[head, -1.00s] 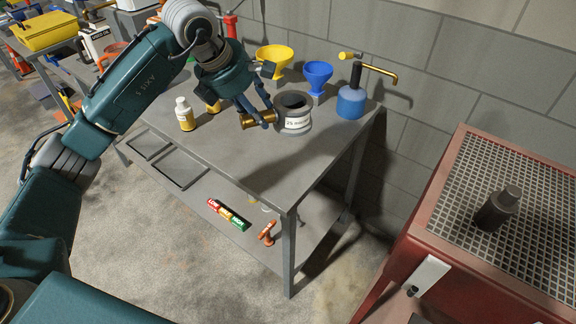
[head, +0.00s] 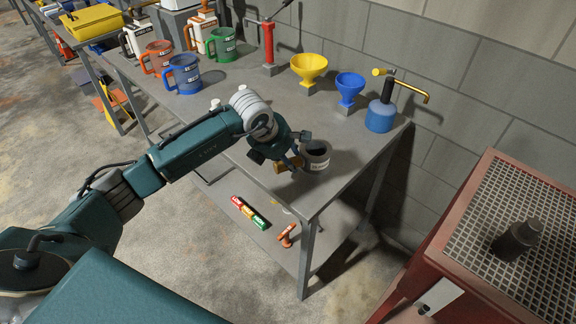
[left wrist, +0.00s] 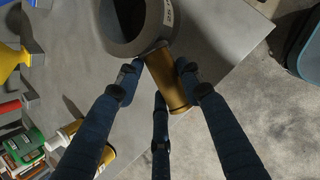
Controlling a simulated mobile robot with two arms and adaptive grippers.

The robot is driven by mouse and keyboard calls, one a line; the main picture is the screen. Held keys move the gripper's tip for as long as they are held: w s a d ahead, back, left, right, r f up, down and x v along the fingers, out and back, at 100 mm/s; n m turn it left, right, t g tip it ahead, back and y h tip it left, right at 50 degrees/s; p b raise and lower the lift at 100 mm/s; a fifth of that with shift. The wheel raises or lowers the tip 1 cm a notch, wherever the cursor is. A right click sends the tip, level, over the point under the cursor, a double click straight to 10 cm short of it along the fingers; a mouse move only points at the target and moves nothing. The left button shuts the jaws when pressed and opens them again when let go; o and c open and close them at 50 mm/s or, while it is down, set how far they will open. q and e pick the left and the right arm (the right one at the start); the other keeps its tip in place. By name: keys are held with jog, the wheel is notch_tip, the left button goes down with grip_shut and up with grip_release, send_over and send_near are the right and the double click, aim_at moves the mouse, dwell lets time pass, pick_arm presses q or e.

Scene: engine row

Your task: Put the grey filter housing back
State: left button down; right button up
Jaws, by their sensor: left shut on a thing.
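The grey filter housing (head: 315,156) is a short hollow grey cylinder with a white label and a brass-coloured stub on its side. It is at the front right part of the grey workbench in the head view. My left gripper (head: 288,160) is shut on the brass stub. The left wrist view shows the stub (left wrist: 168,82) between my fingers (left wrist: 158,80) and the housing's grey ring (left wrist: 110,40) beyond them. I cannot tell clearly whether the housing touches the bench top or hangs just above it. My right gripper is not in view.
A yellow funnel (head: 309,66), a blue funnel (head: 349,86) and a blue torch bottle (head: 381,116) stand along the bench's back. Several jugs, including a blue one (head: 184,74), stand at the left. A red cabinet (head: 455,225) with a grated top is at right, across a gap.

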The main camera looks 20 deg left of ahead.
aim_at(288, 169)
pick_arm(q)
notch_tip(288, 169, down, 3)
jog(key=shift+f+p, duration=0.2)
jog(key=shift+p, duration=0.35)
jog(key=shift+f, duration=0.3)
jog(key=c, duration=1.1)
grip_release()
jog(key=shift+f, duration=0.15)
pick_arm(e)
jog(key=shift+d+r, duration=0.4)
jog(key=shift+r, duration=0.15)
pick_arm(q)
jog(key=shift+s+r, duration=0.2)
jog(key=shift+r, duration=0.35)
jog(key=b+v, duration=0.3)
jog(key=v, duration=0.8)
jog(key=shift+s, duration=0.15)
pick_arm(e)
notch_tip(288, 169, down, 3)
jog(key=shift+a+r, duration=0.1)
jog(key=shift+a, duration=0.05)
